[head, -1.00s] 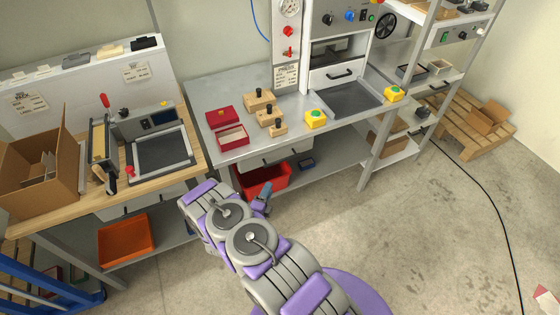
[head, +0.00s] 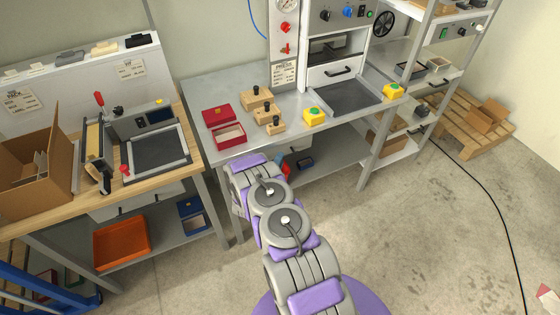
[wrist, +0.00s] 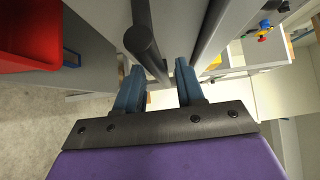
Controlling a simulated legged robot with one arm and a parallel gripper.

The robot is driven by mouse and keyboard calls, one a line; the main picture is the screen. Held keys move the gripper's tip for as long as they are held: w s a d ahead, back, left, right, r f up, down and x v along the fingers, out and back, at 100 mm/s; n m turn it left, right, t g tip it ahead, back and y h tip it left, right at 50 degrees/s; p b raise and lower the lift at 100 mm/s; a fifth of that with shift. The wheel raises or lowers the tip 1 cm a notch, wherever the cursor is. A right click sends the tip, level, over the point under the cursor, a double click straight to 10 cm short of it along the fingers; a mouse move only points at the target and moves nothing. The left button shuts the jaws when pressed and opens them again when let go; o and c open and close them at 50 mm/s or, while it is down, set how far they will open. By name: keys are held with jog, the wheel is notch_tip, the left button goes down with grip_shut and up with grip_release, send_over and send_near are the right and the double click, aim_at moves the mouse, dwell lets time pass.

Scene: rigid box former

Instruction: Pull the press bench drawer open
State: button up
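The press bench (head: 240,80) stands ahead, with its drawer under the worktop mostly hidden behind my arm in the head view. In the wrist view a dark, round bar handle (wrist: 143,45) runs along a grey front (wrist: 178,22), apparently the drawer's. My gripper (wrist: 158,80) has two blue fingers spread apart, one on each side of the bar's far part. The fingers are open, and I cannot tell whether either touches the bar. In the head view my gripper is hidden behind my arm.
A red bin (wrist: 30,35) is close on the left in the wrist view. A wooden-topped bench (head: 185,105) with an orange tray (head: 122,243) below stands left. Yellow-cased buttons (head: 314,117) sit on the press bench.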

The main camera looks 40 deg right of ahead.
jog(key=shift+x, duration=0.75)
jog(key=shift+c, duration=0.2)
grip_shut()
jog(key=shift+f, duration=0.1)
